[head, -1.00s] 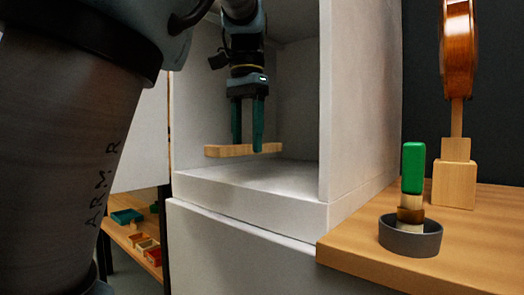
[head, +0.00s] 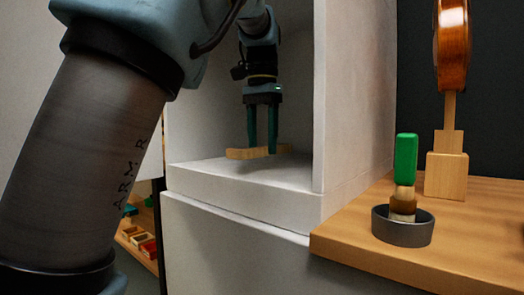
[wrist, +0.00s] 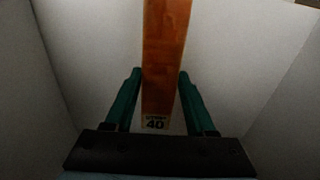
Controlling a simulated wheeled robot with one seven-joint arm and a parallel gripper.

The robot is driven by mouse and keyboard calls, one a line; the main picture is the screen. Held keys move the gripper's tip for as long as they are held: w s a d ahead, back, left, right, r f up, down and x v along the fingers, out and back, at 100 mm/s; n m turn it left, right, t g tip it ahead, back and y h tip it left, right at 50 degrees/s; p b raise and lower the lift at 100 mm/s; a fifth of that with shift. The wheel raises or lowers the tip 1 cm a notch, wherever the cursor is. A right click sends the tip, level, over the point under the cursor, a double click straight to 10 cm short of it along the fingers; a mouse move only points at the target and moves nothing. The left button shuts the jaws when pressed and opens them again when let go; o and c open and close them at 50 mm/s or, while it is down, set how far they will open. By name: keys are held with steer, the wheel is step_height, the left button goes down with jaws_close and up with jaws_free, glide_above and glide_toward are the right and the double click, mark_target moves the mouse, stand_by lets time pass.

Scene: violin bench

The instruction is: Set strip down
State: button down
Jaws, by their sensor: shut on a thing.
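The compartment's right wall (head: 355,100) stands close to my gripper. A wooden bench (head: 430,255) at the right holds a dark round dish (head: 403,232) with a green-handled tool (head: 405,160) and a violin on a wooden block (head: 445,175). Small coloured bins (head: 148,247) sit low at the left.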

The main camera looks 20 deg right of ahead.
steer(key=shift+f, duration=0.5)
steer(key=shift+f, duration=0.5)
steer(key=shift+f, duration=0.1)
steer(key=shift+c, duration=1.2)
jaws_free()
